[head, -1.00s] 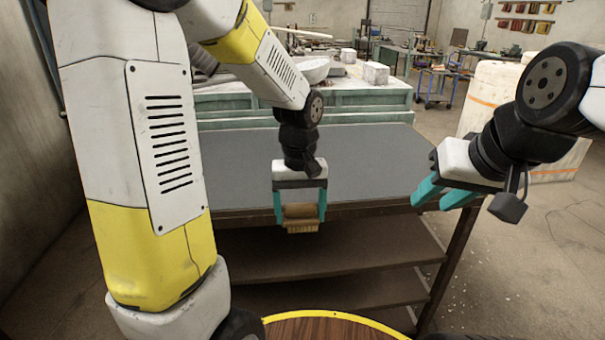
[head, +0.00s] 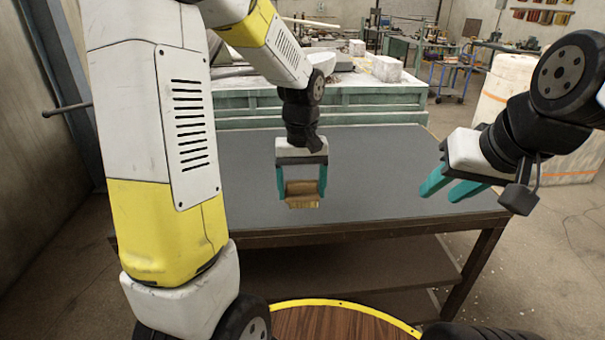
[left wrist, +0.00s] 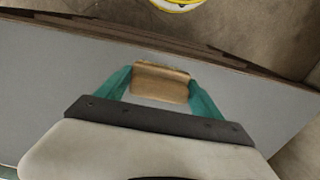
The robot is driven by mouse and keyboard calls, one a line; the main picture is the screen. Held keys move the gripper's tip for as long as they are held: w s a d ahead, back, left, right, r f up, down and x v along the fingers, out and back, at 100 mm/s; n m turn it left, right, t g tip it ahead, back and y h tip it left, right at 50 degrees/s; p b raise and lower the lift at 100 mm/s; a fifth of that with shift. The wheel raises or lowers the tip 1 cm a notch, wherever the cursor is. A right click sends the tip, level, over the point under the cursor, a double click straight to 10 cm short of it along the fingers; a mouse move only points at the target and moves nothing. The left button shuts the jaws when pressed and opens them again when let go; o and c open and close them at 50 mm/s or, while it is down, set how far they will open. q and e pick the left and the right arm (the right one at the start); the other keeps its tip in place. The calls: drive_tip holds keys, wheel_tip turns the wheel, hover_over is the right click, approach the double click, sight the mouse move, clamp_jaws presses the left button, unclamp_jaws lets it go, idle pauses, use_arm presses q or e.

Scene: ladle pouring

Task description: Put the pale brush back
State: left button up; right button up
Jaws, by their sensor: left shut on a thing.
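The pale brush (head: 302,194) is a small tan wooden block with a lighter lower edge. My left gripper (head: 302,188) is shut on it, one teal finger at each end. In the head view the brush shows against the grey table top, near its front edge. The left wrist view also shows the brush (left wrist: 160,84) between the fingers, with grey table top around it. I cannot tell how high it is above the table. My right gripper (head: 452,187) is to the right, its two teal fingers apart with nothing between them.
The grey table (head: 380,170) has a bare top and an open lower shelf (head: 340,262). A pale green bench (head: 375,100) with white blocks (head: 386,68) stands behind it. A round wooden top with a yellow rim (head: 345,318) is at the bottom. A white wrapped stack (head: 500,90) stands at the right.

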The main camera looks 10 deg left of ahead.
use_arm(q)
drive_tip(key=w+a, duration=0.1)
drive_tip(key=w, duration=0.2)
drive_tip(key=w+a, duration=0.2)
drive_tip(key=w, duration=0.1)
drive_tip(key=w+a+f, duration=0.1)
drive_tip(key=w, duration=0.2)
drive_tip(key=shift+w+a, duration=0.2)
drive_tip(key=shift+a, duration=0.1)
drive_tip(key=shift+f, duration=1.75)
drive_tip(key=shift+f, duration=0.1)
drive_tip(key=o, duration=1.4)
drive_tip(key=shift+o, duration=0.2)
